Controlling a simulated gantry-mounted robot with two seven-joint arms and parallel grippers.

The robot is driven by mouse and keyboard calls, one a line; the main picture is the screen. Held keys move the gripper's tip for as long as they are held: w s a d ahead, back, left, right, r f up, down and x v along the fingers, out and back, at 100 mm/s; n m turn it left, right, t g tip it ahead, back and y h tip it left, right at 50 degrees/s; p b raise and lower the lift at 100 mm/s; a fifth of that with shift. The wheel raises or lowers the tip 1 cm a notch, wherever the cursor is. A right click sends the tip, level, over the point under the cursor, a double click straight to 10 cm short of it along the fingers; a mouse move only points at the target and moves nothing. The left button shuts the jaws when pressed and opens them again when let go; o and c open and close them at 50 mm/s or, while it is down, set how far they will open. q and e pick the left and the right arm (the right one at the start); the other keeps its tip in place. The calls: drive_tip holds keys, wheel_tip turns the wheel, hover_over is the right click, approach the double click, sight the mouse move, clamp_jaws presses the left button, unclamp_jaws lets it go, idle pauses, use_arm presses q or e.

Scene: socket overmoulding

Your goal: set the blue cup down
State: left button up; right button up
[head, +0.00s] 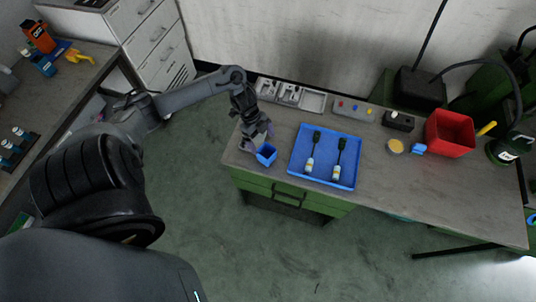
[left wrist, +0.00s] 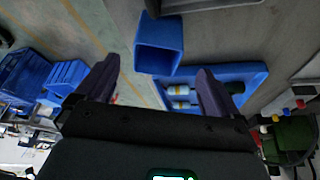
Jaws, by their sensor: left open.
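The blue cup (head: 266,153) is at the left front corner of the bench, left of the blue tray, and looks set on the bench top near its front edge. It also shows in the left wrist view (left wrist: 160,46), square and open-mouthed, just beyond the fingertips. My left gripper (head: 257,138) is open right beside the cup, and in its wrist view the two dark fingers (left wrist: 158,66) stand apart with nothing clamped between them. Whether a finger still touches the cup I cannot tell. My right gripper is not in view.
The blue tray (head: 326,183) holds two dark-handled pieces with pale ends. Grey fixtures (head: 290,96) stand behind it. A red bin (head: 449,134), a yellow round dish (head: 395,146) and a small blue block (head: 418,149) are to the right. The bench front right is clear.

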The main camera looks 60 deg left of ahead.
sight(267, 157)
use_arm(q)
drive_tip(key=x, duration=0.3)
drive_tip(key=shift+d, duration=0.1)
drive_tip(key=shift+s+a+x, duration=0.1)
drive_tip(key=shift+s+x, duration=0.05)
drive_tip(key=shift+x, duration=1.2)
drive_tip(key=shift+s+a+x, duration=0.1)
drive_tip(key=shift+a+x, duration=0.05)
drive_tip(key=shift+x, duration=1.2)
drive_tip(key=shift+f, duration=0.1)
drive_tip(key=c, duration=1.1)
